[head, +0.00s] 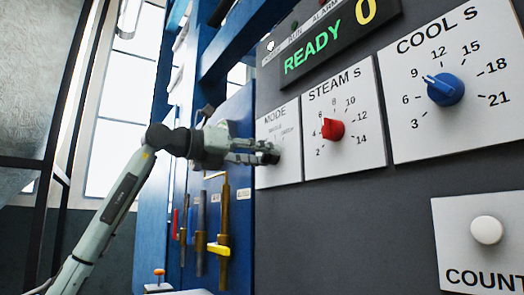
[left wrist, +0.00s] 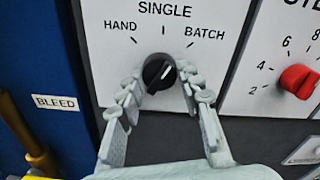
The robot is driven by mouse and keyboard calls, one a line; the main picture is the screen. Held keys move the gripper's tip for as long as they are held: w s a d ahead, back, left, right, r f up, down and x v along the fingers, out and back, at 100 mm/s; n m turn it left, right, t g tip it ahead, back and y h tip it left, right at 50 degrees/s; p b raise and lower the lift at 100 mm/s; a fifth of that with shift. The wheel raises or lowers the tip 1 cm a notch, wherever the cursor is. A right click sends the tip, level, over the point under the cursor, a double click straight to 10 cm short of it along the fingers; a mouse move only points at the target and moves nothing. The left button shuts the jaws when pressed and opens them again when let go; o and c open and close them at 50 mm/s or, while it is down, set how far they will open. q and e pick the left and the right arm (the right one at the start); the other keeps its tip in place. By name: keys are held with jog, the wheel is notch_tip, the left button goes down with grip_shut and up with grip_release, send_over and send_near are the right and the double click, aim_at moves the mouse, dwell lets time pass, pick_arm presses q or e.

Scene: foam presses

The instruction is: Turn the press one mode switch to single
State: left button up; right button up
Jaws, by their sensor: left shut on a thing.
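The mode switch is a round black knob (left wrist: 159,73) on a white plate marked HAND, SINGLE and BATCH in the left wrist view. Its white pointer line slants up and to the right, between the SINGLE and BATCH marks, nearer the BATCH side. My left gripper (left wrist: 160,84) has its fingers closed on the knob's two sides. In the head view my left gripper (head: 266,154) reaches in from the left to the mode plate (head: 279,137), and its fingers hide much of the knob there. My right gripper is in neither view.
A red steam dial (head: 333,129) and a blue cool dial (head: 445,89) sit to the right of the mode plate. A lit display (head: 320,55) reads READY above. Pipes with a yellow valve handle (head: 218,248) stand below my left gripper.

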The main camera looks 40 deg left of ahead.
pick_arm(q)
jog(key=shift+n+p, duration=1.05)
jog(key=shift+n, duration=1.75)
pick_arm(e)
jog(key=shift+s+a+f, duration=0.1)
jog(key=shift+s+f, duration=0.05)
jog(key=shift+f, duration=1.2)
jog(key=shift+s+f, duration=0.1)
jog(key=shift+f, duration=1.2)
pick_arm(q)
jog(key=o, duration=1.2)
jog(key=shift+c, duration=0.2)
jog(key=v, duration=1.2)
